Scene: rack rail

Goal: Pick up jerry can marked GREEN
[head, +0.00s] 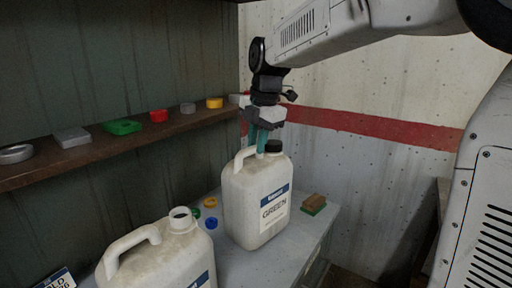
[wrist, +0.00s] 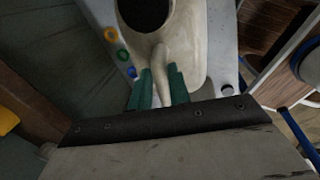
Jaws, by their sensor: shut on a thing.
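The jerry can marked GREEN (head: 257,205) is off-white with a dark cap and a blue-and-white label. It stands upright in the head view, over the grey bench; I cannot tell whether its base touches the top. My gripper (head: 258,143) comes from above with teal fingers, shut on the can's handle. In the wrist view my gripper (wrist: 160,86) has its fingers on both sides of the can's handle (wrist: 160,65), with the dark cap (wrist: 146,10) beyond. The can's far side is hidden.
A second, uncapped jerry can (head: 165,258) stands at the front left. Small coloured rings (head: 210,223) and a brush (head: 313,204) lie on the bench (head: 311,226). A wall shelf (head: 105,147) at the left holds several lids. The wall (head: 370,175) is behind.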

